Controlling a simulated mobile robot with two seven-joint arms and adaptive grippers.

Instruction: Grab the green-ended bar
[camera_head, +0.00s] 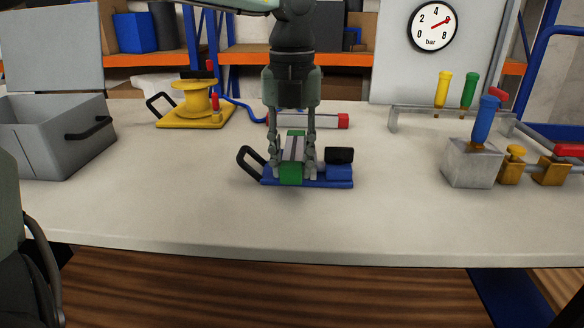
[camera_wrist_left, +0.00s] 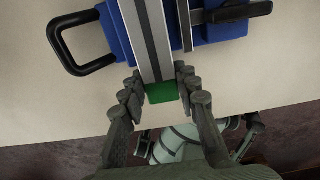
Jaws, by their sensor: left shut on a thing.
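The green-ended bar (camera_head: 291,172) is grey with a green block at each end, and it lies across a blue fixture (camera_head: 335,183) with a black loop handle and a black knob. My left gripper (camera_head: 293,166) reaches down from above, with one finger on each side of the bar, shut on it near its front green end. In the left wrist view the bar (camera_wrist_left: 151,40) runs up between the fingers, its green end (camera_wrist_left: 162,93) between the fingertips of the gripper (camera_wrist_left: 160,82). The bar is still at the fixture; any gap under it is hidden.
A yellow spool stand (camera_head: 195,105) and grey bin (camera_head: 55,140) are on the left. A red-ended bar (camera_head: 335,121) lies behind. A metal block with a blue-handled tool (camera_head: 470,160) and a rack (camera_head: 450,112) stand right. The front of the table (camera_head: 200,215) is clear.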

